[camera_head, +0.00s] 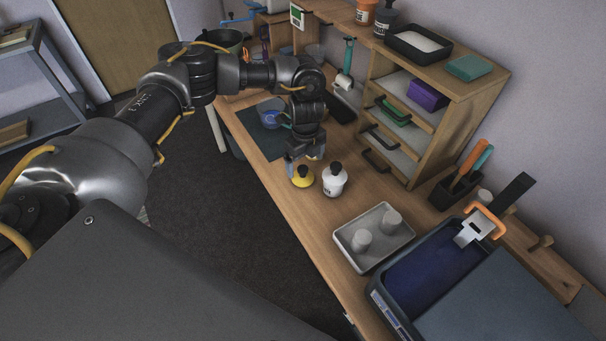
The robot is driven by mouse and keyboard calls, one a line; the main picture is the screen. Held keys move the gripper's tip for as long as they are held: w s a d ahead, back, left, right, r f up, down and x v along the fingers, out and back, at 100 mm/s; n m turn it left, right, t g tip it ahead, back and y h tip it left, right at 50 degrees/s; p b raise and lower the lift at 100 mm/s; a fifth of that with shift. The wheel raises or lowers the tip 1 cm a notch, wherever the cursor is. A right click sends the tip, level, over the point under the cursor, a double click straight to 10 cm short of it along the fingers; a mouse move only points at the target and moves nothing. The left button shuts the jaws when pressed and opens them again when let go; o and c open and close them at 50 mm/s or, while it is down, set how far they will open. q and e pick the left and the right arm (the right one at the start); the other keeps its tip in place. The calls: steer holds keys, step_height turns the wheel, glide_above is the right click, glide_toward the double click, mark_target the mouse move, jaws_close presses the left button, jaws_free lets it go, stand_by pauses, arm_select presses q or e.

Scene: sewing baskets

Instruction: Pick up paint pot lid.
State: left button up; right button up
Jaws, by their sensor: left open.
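A small yellow round piece with a dark knob (302,178), which looks like a paint pot lid, sits on the wooden workbench (310,205) near its front edge. A white pot with a dark top (334,181) stands upright just right of it. My left gripper (303,158) points down just above and behind the yellow piece and is open. Its fingers partly overlap the yellow piece's top in the picture, and I cannot tell whether they touch it. My right gripper is not in view.
A grey tray (347,241) with two pale cylinders lies right of the pots, beside a blue bin (378,293). A wooden shelf unit (418,168) stands behind. A dark mat (246,122) with a blue bowl (268,113) lies left of the gripper.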

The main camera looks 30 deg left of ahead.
mark_target(303, 168)
arm_select(q)
steer(key=shift+s+f, duration=0.2)
steer(key=shift+f, duration=0.2)
step_height(303, 168, down, 4)
steer(key=shift+s+a+f+p, duration=0.1)
steer(key=shift+a+f+p, duration=0.1)
steer(key=shift+p, duration=0.5)
steer(key=shift+d, duration=0.1)
steer(key=c, duration=1)
